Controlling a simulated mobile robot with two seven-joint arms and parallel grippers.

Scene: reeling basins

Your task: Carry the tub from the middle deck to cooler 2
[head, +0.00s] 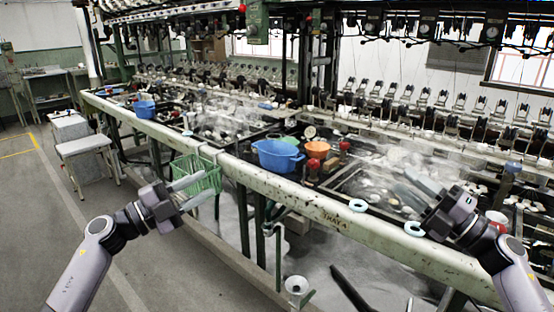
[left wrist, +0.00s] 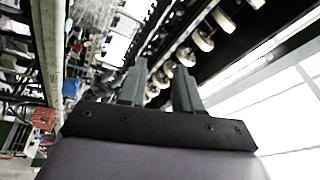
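A blue tub (head: 277,155) with a handle lug sits on the middle of the long machine deck, beside an orange bowl. A second, smaller blue tub (head: 145,110) stands further left along the deck. My left gripper (head: 209,182) is open and empty, in front of the deck's edge and left of the larger tub. Its two parted fingers (left wrist: 161,68) also show in the left wrist view with nothing between them. My right gripper (head: 401,180) is open and empty over the deck, right of the tub. I cannot make out which thing is cooler 2.
An orange bowl (head: 317,148) and red knobs crowd the tub's right side. A green basket (head: 196,178) hangs at the deck's front behind my left gripper. White rings (head: 358,205) lie on the front rail (head: 335,215).

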